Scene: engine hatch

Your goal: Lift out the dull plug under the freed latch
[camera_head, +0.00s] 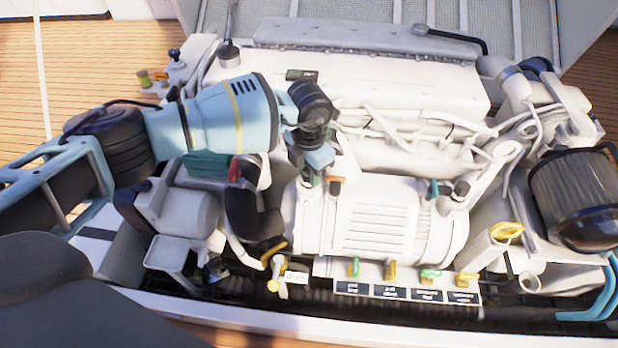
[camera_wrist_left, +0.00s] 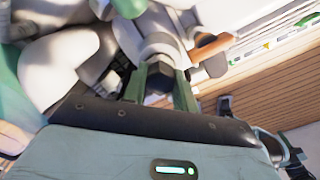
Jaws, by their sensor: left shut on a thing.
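My left gripper (camera_head: 313,181) reaches down from the left onto the white engine, at the upper left end of the ribbed white housing. In the left wrist view its two green fingers (camera_wrist_left: 161,90) are shut on a dark, dull plug (camera_wrist_left: 158,84). The plug sits between the fingers against a pale round fitting (camera_wrist_left: 160,45); I cannot tell whether it is still seated. An orange latch handle (camera_wrist_left: 212,47) sticks out to the side of the fitting, and it shows in the head view (camera_head: 336,185) right of the fingertips. In the head view the gripper hides the plug. My right gripper is not in view.
White pipes (camera_head: 430,145) run behind the gripper. A thick black hose (camera_head: 245,212) stands close on its left. Several green and yellow valve handles (camera_head: 390,268) line the front above dark labels. A teal lever (camera_head: 433,188) is to the right. The ribbed housing (camera_head: 385,220) top is clear.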

